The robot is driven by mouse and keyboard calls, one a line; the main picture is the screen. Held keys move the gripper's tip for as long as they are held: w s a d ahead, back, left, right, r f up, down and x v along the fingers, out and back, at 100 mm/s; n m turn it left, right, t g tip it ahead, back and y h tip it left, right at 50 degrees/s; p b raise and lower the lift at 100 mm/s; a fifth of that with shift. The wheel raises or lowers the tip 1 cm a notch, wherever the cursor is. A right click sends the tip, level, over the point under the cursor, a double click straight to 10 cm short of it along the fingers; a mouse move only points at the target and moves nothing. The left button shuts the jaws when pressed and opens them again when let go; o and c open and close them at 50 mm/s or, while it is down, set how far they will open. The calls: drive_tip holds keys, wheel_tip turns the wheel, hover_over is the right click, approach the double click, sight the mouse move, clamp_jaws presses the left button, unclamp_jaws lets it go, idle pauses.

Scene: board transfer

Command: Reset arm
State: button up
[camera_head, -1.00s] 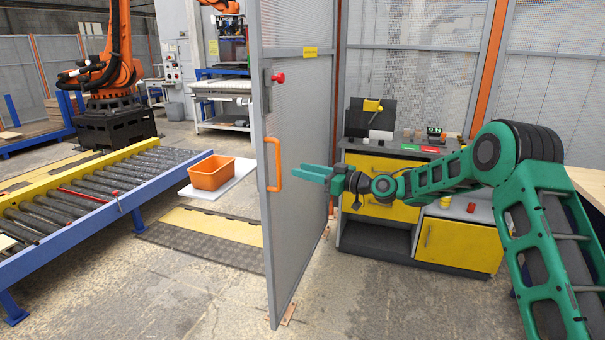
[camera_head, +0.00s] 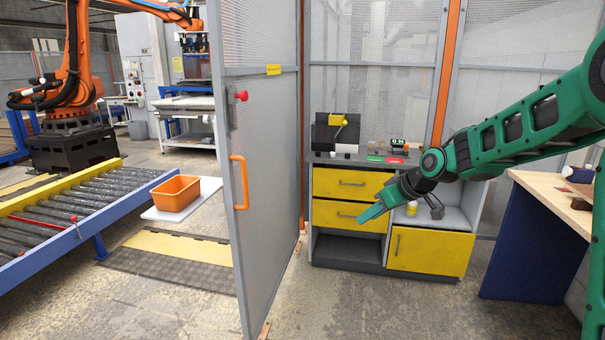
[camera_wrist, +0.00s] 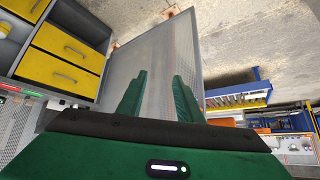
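My gripper (camera_head: 374,211) is at the end of my green arm, in front of the yellow-drawer cabinet (camera_head: 352,184) in the head view. It points down and to the left. In the wrist view, the two green fingers (camera_wrist: 158,82) stand apart with nothing visible between them, so it is open and empty. The grey mesh door (camera_head: 272,180) with its orange handle (camera_head: 240,181) stands to the left of my gripper, apart from it in the head view. The wrist view shows the grey door panel (camera_wrist: 160,55) beyond the fingers.
A roller conveyor (camera_head: 75,205) and an orange bin (camera_head: 175,194) on a white board (camera_head: 152,213) lie left of the door. A wood-topped table (camera_head: 545,187) stands at the right, under my arm. The concrete floor in front of the cabinet is clear.

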drive_tip(key=s+d+m+g+h, duration=0.2)
drive_tip(key=s+d+m+h, duration=0.15)
drive_tip(key=s+d, duration=0.85)
drive_tip(key=s+d+f+m+g, duration=0.1)
drive_tip(key=s+d+m, duration=0.2)
drive_tip(key=s, duration=0.8)
drive_tip(key=s+d+f+m+g+h, duration=0.1)
drive_tip(key=s+d+m+g, duration=0.1)
drive_tip(key=s, duration=0.9)
drive_tip(key=s+d+f+m+g, duration=0.1)
drive_tip(key=s+d+m, duration=0.3)
drive_tip(key=s, duration=0.7)
drive_tip(key=shift+s+d+m+g, duration=0.2)
drive_tip(key=shift+d+m+g, duration=0.15)
drive_tip(key=shift+m, duration=0.1)
drive_tip(key=shift+h, duration=0.25)
drive_tip(key=shift+w+f, duration=0.25)
drive_tip(key=shift+w, duration=0.4)
